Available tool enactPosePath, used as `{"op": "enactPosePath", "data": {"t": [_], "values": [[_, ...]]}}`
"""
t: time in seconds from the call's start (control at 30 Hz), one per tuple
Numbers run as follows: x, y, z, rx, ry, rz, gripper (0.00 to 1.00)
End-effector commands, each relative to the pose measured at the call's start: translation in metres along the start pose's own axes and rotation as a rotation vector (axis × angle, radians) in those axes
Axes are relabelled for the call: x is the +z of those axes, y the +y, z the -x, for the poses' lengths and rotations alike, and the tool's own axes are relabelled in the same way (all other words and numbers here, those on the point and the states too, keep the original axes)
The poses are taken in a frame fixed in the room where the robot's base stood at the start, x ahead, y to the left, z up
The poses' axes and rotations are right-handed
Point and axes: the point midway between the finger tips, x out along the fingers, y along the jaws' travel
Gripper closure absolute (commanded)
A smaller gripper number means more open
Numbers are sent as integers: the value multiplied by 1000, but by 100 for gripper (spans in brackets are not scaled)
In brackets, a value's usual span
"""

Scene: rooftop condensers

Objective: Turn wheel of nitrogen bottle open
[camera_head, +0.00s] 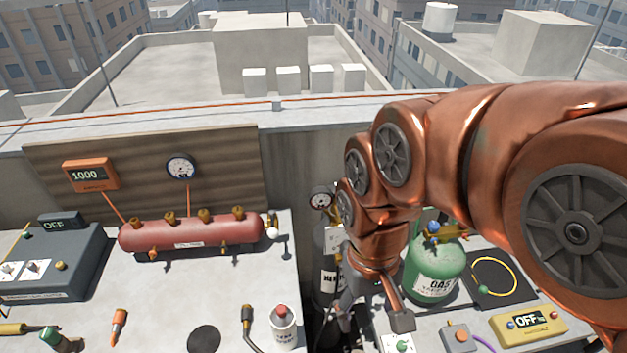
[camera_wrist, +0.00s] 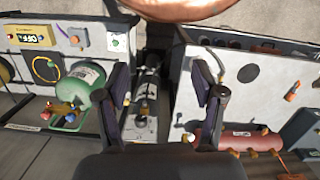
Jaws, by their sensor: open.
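The dark nitrogen bottle (camera_head: 324,277) stands upright in the gap between the two tables, with a partly readable white label and a round gauge (camera_head: 321,198) at its top. My arm hides part of it, and I cannot make out its wheel in the head view. My gripper (camera_head: 372,316) points down, open and empty, beside the bottle to its right. In the wrist view the bottle (camera_wrist: 147,88) appears between the two spread fingers of my gripper (camera_wrist: 161,82), nearer the left one. It looks apart from the fingers, but the distance is unclear.
The left table holds a red manifold tank (camera_head: 190,232), a grey OFF box (camera_head: 50,262) and a white can (camera_head: 284,327). The right table holds a green gas bottle (camera_head: 434,268) and a yellow OFF meter (camera_head: 529,321). A parapet (camera_head: 300,112) runs behind.

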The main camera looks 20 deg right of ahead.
Motion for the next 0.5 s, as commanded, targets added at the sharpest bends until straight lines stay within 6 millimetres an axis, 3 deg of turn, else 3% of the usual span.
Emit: {"op": "enactPosePath", "data": {"t": [0.5], "values": [[-160,0,46,-36,50,-424,23]]}}
